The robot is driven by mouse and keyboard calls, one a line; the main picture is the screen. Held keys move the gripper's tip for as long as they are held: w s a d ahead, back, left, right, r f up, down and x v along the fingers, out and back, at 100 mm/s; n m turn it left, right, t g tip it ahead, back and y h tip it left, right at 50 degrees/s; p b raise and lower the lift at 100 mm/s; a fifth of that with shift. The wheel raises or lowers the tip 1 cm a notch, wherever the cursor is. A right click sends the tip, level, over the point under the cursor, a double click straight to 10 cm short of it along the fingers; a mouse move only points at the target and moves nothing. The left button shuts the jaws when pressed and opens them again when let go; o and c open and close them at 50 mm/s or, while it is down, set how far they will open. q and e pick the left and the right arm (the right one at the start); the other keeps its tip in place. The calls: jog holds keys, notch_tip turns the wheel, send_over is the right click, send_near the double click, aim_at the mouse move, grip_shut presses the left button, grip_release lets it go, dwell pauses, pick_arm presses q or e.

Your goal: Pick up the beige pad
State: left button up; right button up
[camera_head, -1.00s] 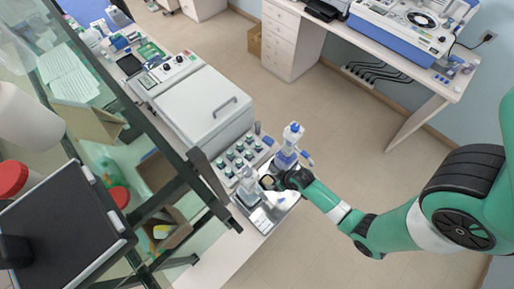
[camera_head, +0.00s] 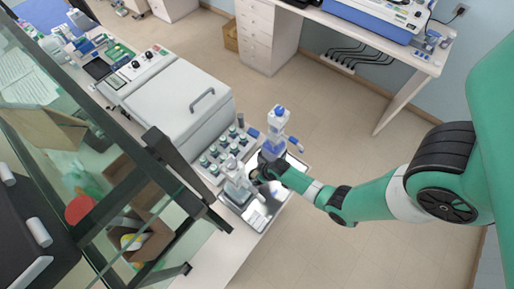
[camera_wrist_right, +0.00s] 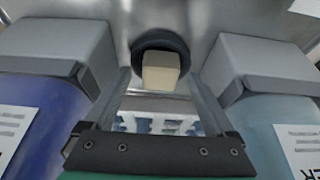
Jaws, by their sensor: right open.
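The beige pad (camera_wrist_right: 160,72) is a small pale block with a dark round ring or holder behind it. It shows in the right wrist view between the two grey fingers and appears free of both. My right gripper (camera_wrist_right: 160,66) is open around it, with a gap on each side. In the head view my right gripper (camera_head: 262,172) is low over the metal tray (camera_head: 288,186), between two bottles. The pad is hidden or too small to make out there. My left gripper is not in view.
A rack of small vials (camera_head: 222,150) and a large grey-lidded machine (camera_head: 178,100) are behind. A dark shelf frame (camera_head: 165,150) stands at the left.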

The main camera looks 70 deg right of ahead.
jog(key=shift+w+f, duration=0.1)
jog(key=shift+f, duration=0.1)
grip_shut()
notch_tip(320, 180, up, 5)
jog(key=shift+r+p, duration=0.2)
jog(key=shift+p, duration=1.05)
notch_tip(320, 180, up, 5)
jog(key=p, duration=0.4)
jog(key=shift+f+p, duration=0.15)
jog(key=shift+p, duration=0.15)
